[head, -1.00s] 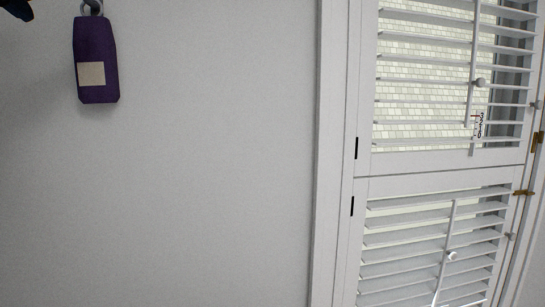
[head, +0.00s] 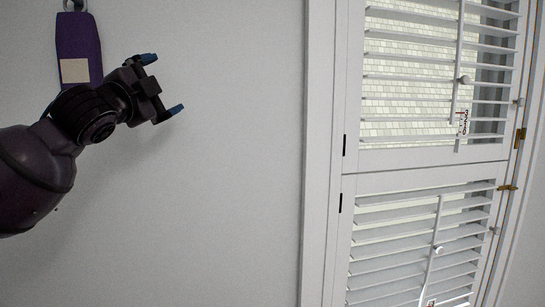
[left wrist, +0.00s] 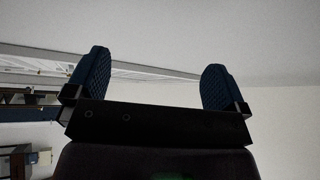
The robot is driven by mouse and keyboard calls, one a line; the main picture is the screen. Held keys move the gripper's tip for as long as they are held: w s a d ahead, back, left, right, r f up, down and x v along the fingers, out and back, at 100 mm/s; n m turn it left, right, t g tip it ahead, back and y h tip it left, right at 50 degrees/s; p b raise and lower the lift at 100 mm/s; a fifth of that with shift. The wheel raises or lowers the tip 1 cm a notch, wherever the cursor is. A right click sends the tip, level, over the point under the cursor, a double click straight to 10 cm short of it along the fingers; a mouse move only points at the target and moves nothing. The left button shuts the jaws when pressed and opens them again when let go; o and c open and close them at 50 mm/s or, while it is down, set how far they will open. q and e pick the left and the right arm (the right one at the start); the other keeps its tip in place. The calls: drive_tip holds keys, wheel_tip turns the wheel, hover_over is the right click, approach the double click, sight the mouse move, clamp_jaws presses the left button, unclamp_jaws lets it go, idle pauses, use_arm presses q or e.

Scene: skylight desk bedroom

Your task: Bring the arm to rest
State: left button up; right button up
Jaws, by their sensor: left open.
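My left arm comes in from the left in the head view. Its gripper (head: 166,84) is open and empty, with two blue fingertips spread apart in front of the plain wall. In the left wrist view the gripper (left wrist: 155,85) also shows its two blue ridged fingers wide apart with nothing between them. A purple pouch (head: 76,37) with a pale square patch hangs on the wall behind the arm; its lower part is hidden by the arm. My right gripper is not in view.
A white shuttered window (head: 410,100) with slats and brass hinges fills the right of the head view. The grey wall (head: 230,200) between the gripper and the window frame is bare. The left wrist view shows a pale ceiling and dim shelving at left.

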use_arm(q)
drive_tip(key=s+a+f+n+g+y, duration=0.15)
drive_tip(key=f+n, duration=0.35)
drive_tip(key=f, duration=1.5)
drive_tip(key=s+f+n+y, duration=0.1)
drive_tip(key=s+f+n, duration=0.3)
drive_tip(key=f, duration=1.7)
drive_tip(key=s+a+f+n+g+y, duration=0.2)
drive_tip(key=s+f+n+g, duration=0.1)
drive_tip(key=s+f, duration=1)
drive_tip(key=s+a+f+n+g+y+b, duration=0.1)
drive_tip(key=s+a+f+n+g+y, duration=0.1)
drive_tip(key=s+f, duration=1.2)
wheel_tip(320, 180, down, 5)
drive_tip(key=n+g+y, duration=0.1)
drive_tip(key=n+g, duration=0.1)
drive_tip(key=n, duration=0.1)
drive_tip(key=shift+s+a+r, duration=0.15)
drive_tip(key=shift+s+r, duration=0.05)
